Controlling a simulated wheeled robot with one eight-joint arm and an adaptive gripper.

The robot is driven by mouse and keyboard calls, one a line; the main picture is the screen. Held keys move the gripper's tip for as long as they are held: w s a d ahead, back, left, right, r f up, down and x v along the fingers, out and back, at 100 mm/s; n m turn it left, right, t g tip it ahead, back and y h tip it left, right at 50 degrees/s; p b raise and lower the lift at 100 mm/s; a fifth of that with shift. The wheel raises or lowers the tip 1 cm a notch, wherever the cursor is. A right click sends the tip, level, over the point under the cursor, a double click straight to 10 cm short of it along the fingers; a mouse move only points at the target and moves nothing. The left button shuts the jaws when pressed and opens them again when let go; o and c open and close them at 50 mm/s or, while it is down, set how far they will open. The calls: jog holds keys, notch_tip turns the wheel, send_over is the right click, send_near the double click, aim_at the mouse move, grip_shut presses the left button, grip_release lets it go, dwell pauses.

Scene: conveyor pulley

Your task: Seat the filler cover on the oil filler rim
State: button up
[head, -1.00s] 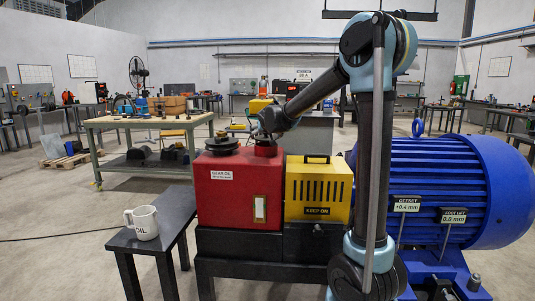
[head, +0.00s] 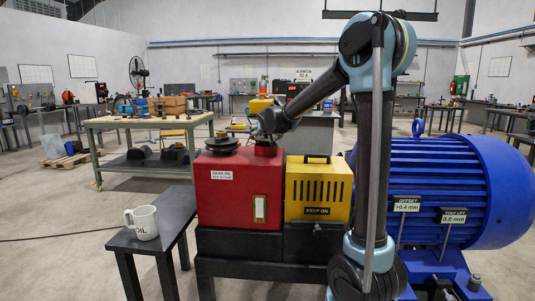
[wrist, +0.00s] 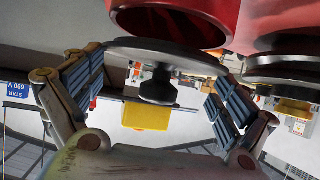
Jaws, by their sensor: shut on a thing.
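The filler cover (wrist: 157,88), a dark disc with a knob, sits between the two fingers of my gripper (wrist: 157,68) in the wrist view. The fingers are shut on its opposite edges, with the knob between them. The oil filler rim (wrist: 200,32) is a red round neck with a dark open mouth, right by the disc's far face. Part of the mouth shows past the disc; I cannot tell whether they touch. In the head view my gripper (head: 267,135) is low over the red gear oil box (head: 225,185), and the cover is too small to make out.
A second dark disc (head: 222,144) sits on the box beside the filler. A yellow guard (head: 318,190) and a large blue motor (head: 450,190) stand to the right.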

aim_at(266, 140)
jog(key=shift+f, duration=1.1)
dwell(1.7)
jog(key=shift+o, duration=0.2)
jog(key=shift+s+d+f, duration=0.15)
jog(key=shift+s+f, duration=0.1)
jog(key=shift+f, duration=0.2)
dwell(1.1)
jog(key=o, duration=0.8)
jog(key=shift+c, duration=0.2)
jog(key=shift+w, duration=0.1)
jog(key=shift+s, duration=0.35)
jog(key=a+r+v, duration=0.1)
jog(key=v, duration=0.6)
jog(key=shift+d, duration=0.45)
